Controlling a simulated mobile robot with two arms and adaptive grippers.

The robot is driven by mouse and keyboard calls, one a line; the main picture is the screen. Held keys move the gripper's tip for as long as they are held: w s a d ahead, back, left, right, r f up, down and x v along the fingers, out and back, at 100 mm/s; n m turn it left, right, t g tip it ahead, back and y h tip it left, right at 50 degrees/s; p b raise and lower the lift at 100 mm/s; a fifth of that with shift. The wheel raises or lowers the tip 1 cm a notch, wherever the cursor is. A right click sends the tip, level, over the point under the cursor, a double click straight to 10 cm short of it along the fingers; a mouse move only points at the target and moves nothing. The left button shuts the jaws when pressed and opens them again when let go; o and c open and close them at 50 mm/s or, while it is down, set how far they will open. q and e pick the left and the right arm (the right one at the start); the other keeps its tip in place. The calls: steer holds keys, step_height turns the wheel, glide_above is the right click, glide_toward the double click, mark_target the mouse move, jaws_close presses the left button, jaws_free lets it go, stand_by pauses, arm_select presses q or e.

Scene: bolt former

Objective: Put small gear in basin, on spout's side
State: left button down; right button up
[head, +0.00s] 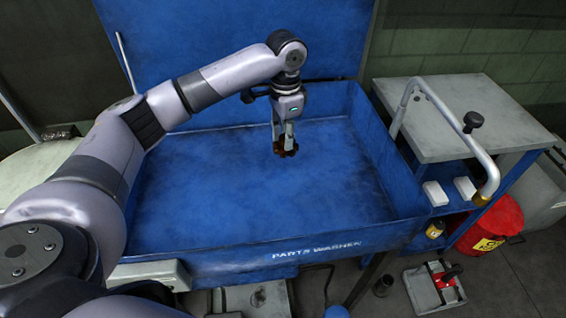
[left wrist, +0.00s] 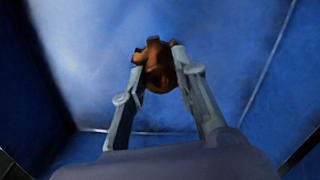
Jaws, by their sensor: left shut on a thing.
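The small gear (head: 286,148) is dark reddish brown, with teeth around its edge. My left gripper (head: 284,141) points down and is shut on it, inside the outline of the blue basin (head: 215,190) in the head view. In the left wrist view the gear (left wrist: 157,64) sits between the two fingertips of my left gripper (left wrist: 160,76), with blue basin surface behind it. I cannot tell how high it is above the floor. The spout (head: 455,118) is a grey bent pipe at the basin's right side. My right gripper is not in view.
The basin's front wall (head: 320,250) reads "PARTS WASHER". A grey-topped cabinet (head: 465,115) stands to the right, with white blocks (head: 436,193) on a blue ledge. A red bin (head: 492,225) is on the floor. The basin floor around the gear looks clear.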

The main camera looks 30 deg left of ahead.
arm_select(q)
step_height(320, 180, down, 4)
steer(key=shift+w, duration=0.1)
steer(key=shift+f, duration=0.25)
step_height(320, 180, down, 5)
steer(key=shift+r, duration=0.1)
steer(key=shift+f, duration=0.35)
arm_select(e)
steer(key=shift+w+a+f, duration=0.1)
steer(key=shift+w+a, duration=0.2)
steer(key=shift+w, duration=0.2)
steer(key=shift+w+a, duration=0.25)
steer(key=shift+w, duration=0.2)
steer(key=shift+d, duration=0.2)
arm_select(q)
steer(key=c, duration=1.3)
jaws_free()
steer(key=shift+f, duration=0.1)
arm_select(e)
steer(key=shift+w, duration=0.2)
